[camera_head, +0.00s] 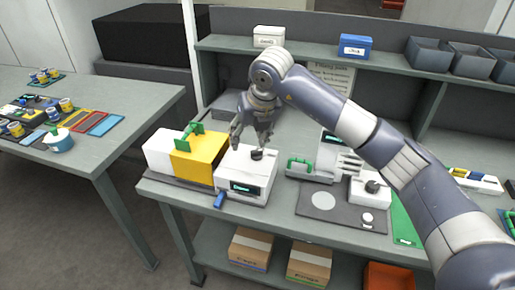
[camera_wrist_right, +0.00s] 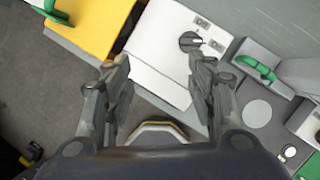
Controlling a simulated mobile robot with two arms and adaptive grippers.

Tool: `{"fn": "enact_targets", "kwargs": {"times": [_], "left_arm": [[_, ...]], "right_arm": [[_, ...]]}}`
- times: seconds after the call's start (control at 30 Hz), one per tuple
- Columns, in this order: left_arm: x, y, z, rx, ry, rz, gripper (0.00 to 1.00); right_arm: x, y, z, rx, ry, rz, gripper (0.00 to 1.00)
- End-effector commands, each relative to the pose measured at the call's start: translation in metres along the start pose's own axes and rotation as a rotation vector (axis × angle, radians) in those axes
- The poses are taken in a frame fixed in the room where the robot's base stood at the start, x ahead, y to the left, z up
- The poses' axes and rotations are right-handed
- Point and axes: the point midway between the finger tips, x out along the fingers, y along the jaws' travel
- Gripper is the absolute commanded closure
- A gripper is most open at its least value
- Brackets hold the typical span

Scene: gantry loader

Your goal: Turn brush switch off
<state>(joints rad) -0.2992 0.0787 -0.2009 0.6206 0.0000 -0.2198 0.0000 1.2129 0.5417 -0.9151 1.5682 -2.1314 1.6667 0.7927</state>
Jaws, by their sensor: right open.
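A white box (camera_head: 244,176) with a small lit display and a blue handle (camera_head: 220,200) stands at the left part of the bench. A dark round knob (camera_head: 257,154) sits on its top. My right gripper (camera_head: 254,140) is above the box, close to the knob. Its fingers (camera_wrist_right: 157,66) are spread and empty in the wrist view, with the knob beyond the right fingertip. My left gripper is not in view.
A yellow block (camera_head: 197,160) with a green handle stands left of the white box. A green-handled device (camera_head: 300,168) and a grey mat (camera_head: 340,212) lie to the right. A shelf with bins (camera_head: 430,54) runs behind. Another table (camera_head: 110,150) stands at the left, across a gap.

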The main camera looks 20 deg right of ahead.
Motion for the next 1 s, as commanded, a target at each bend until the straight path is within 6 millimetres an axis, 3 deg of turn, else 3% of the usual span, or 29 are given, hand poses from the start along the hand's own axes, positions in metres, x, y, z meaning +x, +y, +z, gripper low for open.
{"fn": "enact_targets", "kwargs": {"times": [0.1,0.23,0.7,1.0], "left_arm": [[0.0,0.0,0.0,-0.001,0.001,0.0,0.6],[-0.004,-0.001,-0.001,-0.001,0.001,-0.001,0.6],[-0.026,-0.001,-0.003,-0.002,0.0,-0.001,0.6],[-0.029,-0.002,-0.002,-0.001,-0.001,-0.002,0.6]], "right_arm": [[-0.011,-0.027,0.008,0.032,-0.005,-0.106,0.48],[-0.006,-0.036,0.01,0.043,-0.003,-0.136,0.48],[0.074,-0.045,0.01,0.042,-0.001,-0.13,0.48],[0.094,-0.047,0.01,0.039,-0.005,-0.129,0.48]]}}
